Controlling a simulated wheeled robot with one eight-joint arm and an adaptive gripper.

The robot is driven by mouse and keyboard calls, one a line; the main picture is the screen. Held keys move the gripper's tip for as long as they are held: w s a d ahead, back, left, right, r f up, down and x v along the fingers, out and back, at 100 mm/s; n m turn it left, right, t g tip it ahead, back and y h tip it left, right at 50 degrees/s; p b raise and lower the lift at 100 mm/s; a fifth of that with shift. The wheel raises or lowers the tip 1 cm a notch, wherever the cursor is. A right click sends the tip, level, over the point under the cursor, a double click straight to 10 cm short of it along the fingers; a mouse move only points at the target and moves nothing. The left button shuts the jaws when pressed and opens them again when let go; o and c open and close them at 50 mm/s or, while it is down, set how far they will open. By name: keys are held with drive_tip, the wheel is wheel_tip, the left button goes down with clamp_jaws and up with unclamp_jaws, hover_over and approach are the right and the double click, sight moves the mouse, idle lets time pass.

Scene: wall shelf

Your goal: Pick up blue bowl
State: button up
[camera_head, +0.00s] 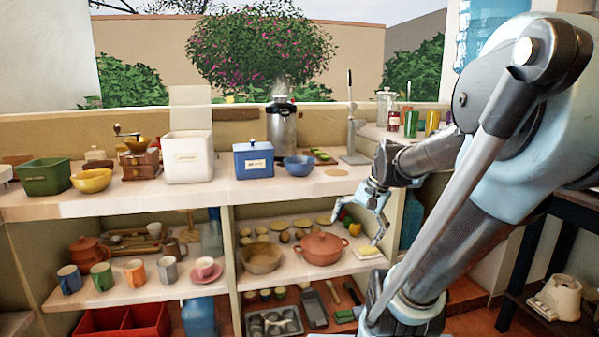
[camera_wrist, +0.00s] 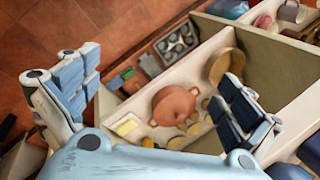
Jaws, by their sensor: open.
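The blue bowl (camera_head: 299,166) stands upright on the upper counter, just right of a blue lidded canister (camera_head: 254,160). My gripper (camera_head: 357,218) is open and empty, with its fingers spread. It hangs to the right of the bowl and lower in the picture, by the counter's front edge, apart from the bowl. In the wrist view, my gripper (camera_wrist: 155,85) points down at the lower shelves, with nothing between the fingers. I cannot make out the bowl for certain in that view; a blue patch at the lower right edge is cut off.
A tall metal dispenser (camera_head: 282,124) stands behind the bowl, and a lever stand (camera_head: 354,150) stands to its right. The counter in front of the bowl is clear. Below, a terracotta pot (camera_head: 321,248) sits on the shelf; it also shows in the wrist view (camera_wrist: 174,104).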

sight(330, 176)
drive_tip(key=w+a+r+m+y, duration=0.1)
drive_tip(key=w+r+m+y, duration=0.2)
drive_tip(key=w, duration=0.7)
drive_tip(key=w+a+r+m+y, duration=0.2)
drive_tip(key=w+m, duration=0.3)
drive_tip(key=w, duration=0.6)
drive_tip(key=w+a+r+m+y, duration=0.2)
drive_tip(key=w+r+m+y, duration=0.2)
drive_tip(key=w, duration=0.6)
drive_tip(key=shift+w+m+y, duration=0.3)
drive_tip(key=shift+m, duration=0.2)
drive_tip(key=shift+w, duration=0.15)
drive_tip(key=shift+a, duration=0.4)
drive_tip(key=a, duration=1.1)
drive_tip(key=shift+w+a, duration=0.15)
drive_tip(key=shift+w, duration=0.25)
drive_tip(key=shift+a+f, duration=0.25)
drive_tip(key=shift+a, duration=0.15)
drive_tip(key=c, duration=1)
drive_tip(key=shift+c, duration=0.2)
